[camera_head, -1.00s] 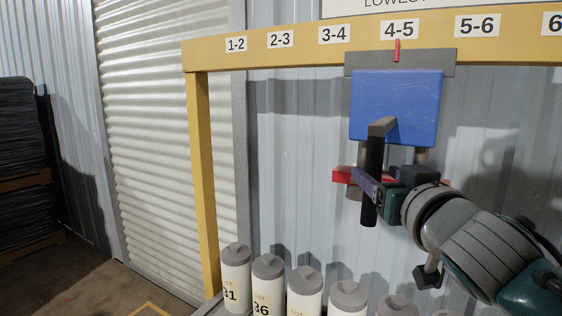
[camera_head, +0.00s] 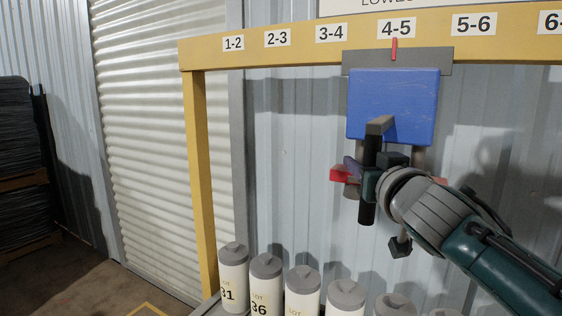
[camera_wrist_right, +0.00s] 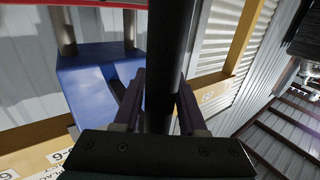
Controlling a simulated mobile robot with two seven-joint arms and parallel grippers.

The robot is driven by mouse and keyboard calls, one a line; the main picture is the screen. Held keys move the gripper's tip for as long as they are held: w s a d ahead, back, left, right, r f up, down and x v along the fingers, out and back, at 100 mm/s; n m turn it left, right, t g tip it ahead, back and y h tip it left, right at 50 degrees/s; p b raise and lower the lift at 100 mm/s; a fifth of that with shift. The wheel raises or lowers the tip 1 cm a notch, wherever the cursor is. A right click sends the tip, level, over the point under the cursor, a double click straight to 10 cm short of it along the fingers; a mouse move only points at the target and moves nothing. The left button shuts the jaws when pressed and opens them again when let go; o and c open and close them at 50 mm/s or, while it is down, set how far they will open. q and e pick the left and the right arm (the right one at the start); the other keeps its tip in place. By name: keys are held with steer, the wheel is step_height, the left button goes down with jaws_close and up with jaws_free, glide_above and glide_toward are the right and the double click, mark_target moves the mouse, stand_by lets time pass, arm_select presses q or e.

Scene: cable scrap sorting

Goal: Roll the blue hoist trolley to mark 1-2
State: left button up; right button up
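The blue hoist trolley (camera_head: 392,100) hangs on the yellow beam (camera_head: 290,55), its red pointer (camera_head: 394,48) at the 4-5 label. A black upright handle (camera_head: 369,205) hangs from a bracket on its front. My right gripper (camera_head: 366,182) is at this handle, below the blue body. In the right wrist view the two fingers flank the black handle (camera_wrist_right: 163,70) closely on both sides and appear shut on it; the trolley's blue body (camera_wrist_right: 85,85) is at the left. The mark 1-2 label (camera_head: 233,43) is at the beam's left end. My left gripper is not in view.
Labels 2-3 (camera_head: 277,39) and 3-4 (camera_head: 331,33) lie along the beam between the trolley and 1-2. A yellow post (camera_head: 199,170) supports the left end. Several white cylinders with grey caps (camera_head: 234,270) stand in a row below. The space under the beam, left of the trolley, is clear.

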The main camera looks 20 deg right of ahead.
jaws_close()
stand_by(1.0)
